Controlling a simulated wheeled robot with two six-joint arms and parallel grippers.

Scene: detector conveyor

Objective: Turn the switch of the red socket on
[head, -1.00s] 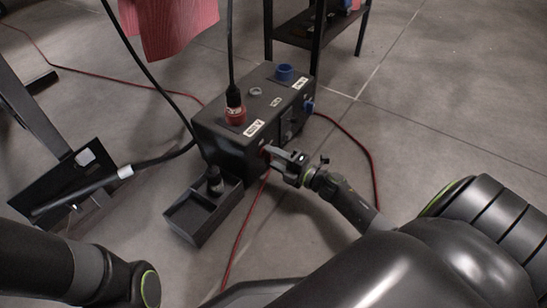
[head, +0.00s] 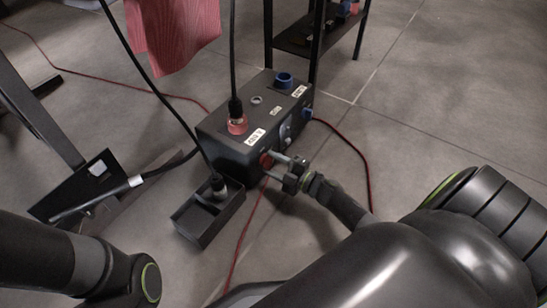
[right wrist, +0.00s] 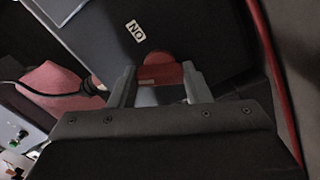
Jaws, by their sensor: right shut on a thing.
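A black power box (head: 215,148) stands on the floor in the middle of the head view. On its top, a black plug on a cable sits in the red socket (head: 237,126). The red switch (head: 266,160) is on the box's side face, below that socket. My right gripper (head: 278,165) has its fingers on either side of this switch. In the right wrist view the red switch (right wrist: 160,73) sits between the two fingertips (right wrist: 158,82), close to a white "ON" label (right wrist: 135,31). My left gripper is outside the frames; only my left arm shows.
A blue socket (head: 284,79) is at the box's far top end. A small open black tray (head: 197,237) with a plug in it lies beside the box. A red cable (head: 362,150) runs over the floor. A black shelf stand (head: 315,55) is behind.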

